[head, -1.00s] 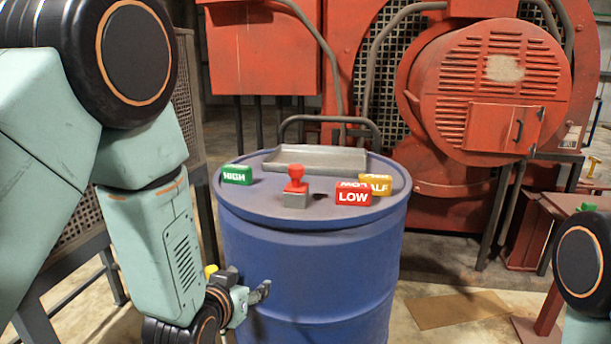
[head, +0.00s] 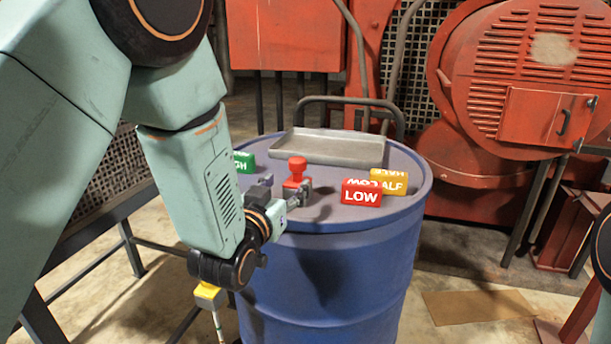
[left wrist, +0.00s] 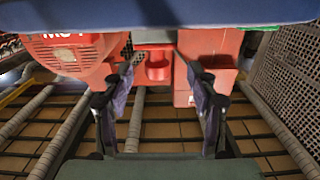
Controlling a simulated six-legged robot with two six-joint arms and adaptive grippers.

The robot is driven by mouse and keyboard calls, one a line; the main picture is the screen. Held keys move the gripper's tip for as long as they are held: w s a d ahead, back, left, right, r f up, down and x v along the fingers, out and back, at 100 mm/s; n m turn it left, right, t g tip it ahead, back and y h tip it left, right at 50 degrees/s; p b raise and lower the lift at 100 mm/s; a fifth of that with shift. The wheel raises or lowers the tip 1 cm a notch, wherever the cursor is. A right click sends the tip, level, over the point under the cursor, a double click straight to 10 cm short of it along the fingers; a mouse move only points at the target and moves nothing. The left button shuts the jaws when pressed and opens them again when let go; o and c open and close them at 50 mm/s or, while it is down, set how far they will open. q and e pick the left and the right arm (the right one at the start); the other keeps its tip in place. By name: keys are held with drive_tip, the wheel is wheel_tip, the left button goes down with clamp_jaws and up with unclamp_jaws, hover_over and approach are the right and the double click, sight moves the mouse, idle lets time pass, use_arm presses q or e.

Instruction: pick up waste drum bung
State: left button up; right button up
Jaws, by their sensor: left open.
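My left gripper (head: 283,190) is at lid height, open and empty, just in front of the bung. One finger lies left of the bung and the other overlaps the front of its base. In the left wrist view, which appears upside down, the red bung (left wrist: 155,66) shows between and beyond the spread fingers (left wrist: 158,108). Contact cannot be told. My right gripper is out of view.
Red LOW block (head: 361,192) and yellow block (head: 392,182) stand right of the bung; green HIGH block (head: 244,162) stands left, partly behind my arm. A grey tray (head: 340,148) lies at the lid's back. A yellow piece (head: 207,292) with a thin stem shows below my wrist.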

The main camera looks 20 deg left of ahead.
sight(297, 172)
use_arm(q)
drive_tip(key=shift+d+r, duration=0.25)
drive_tip(key=shift+r, duration=0.1)
drive_tip(key=shift+w, duration=0.2)
drive_tip(key=shift+w+a+f, duration=0.1)
drive_tip(key=shift+w+a, duration=0.2)
drive_tip(key=shift+w, duration=0.3)
drive_tip(key=shift+w+a, duration=0.3)
drive_tip(key=shift+w, duration=0.25)
drive_tip(key=w, duration=0.1)
drive_tip(key=w+d, duration=0.1)
drive_tip(key=w, duration=0.1)
drive_tip(key=shift+w+d+r+p, duration=0.1)
drive_tip(key=shift+d+r+p, duration=0.1)
drive_tip(key=shift+d+p, duration=0.2)
drive_tip(key=shift+w, duration=0.35)
drive_tip(key=shift+w+a+f, duration=0.1)
drive_tip(key=shift+w+a, duration=0.25)
drive_tip(key=shift+a, duration=0.1)
drive_tip(key=shift+d, duration=0.25)
drive_tip(key=shift+c, duration=0.7)
drive_tip(key=shift+d, duration=0.2)
drive_tip(key=c, duration=0.3)
drive_tip(key=shift+a, duration=0.35)
drive_tip(key=c, duration=0.5)
drive_tip(key=shift+d, duration=0.25)
clamp_jaws()
